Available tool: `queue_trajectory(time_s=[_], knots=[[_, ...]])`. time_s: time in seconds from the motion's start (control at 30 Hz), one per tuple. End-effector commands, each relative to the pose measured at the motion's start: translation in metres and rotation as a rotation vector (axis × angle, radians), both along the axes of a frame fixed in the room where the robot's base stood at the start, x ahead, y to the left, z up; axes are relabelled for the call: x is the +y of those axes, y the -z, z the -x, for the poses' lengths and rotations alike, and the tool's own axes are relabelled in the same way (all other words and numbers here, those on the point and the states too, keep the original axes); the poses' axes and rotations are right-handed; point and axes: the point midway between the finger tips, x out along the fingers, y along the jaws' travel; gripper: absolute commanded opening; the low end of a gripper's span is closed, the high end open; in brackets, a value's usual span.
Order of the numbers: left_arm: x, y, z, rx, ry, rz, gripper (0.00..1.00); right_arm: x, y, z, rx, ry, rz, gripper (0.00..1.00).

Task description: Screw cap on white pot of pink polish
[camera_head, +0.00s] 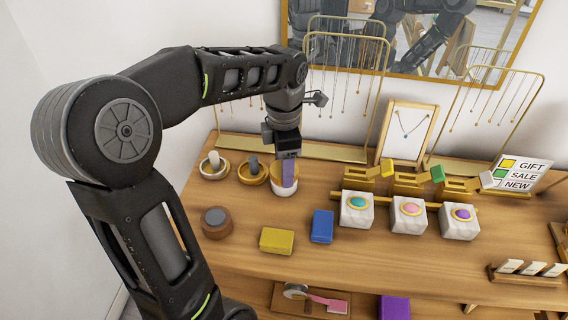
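A round white pot (284,190) stands on the wooden counter, with a tan wooden rim or cap (276,179) on top. My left gripper (288,168) points down directly over it. A flat purple-grey piece (288,175) reaches from the gripper to the pot's top and covers part of it. I cannot tell whether this piece is a finger or a held thing, or whether the fingers are shut. Pink polish is not visible in the pot. My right gripper is not in view.
A brown round pot (216,229), a yellow box (276,241) and a blue box (321,227) lie in front. White ring blocks (409,217) stand right. Gold necklace racks (345,85) stand behind.

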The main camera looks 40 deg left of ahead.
Motion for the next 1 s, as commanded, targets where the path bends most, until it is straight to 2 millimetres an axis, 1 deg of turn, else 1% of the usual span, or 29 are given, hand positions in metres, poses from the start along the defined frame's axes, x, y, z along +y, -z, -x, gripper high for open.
queue_trajectory(time_s=[0.7,0.73,1.0], knots=[[0.0,0.0062,0.0,0.0,0.0,0.0,0.2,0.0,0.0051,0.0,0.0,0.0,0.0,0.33],[0.0,0.0061,0.0,0.0,0.0,0.0,0.57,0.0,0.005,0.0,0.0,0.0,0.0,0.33],[0.0,0.0055,-0.0001,0.0,0.0,0.0,0.35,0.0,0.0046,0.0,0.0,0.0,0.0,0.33]])
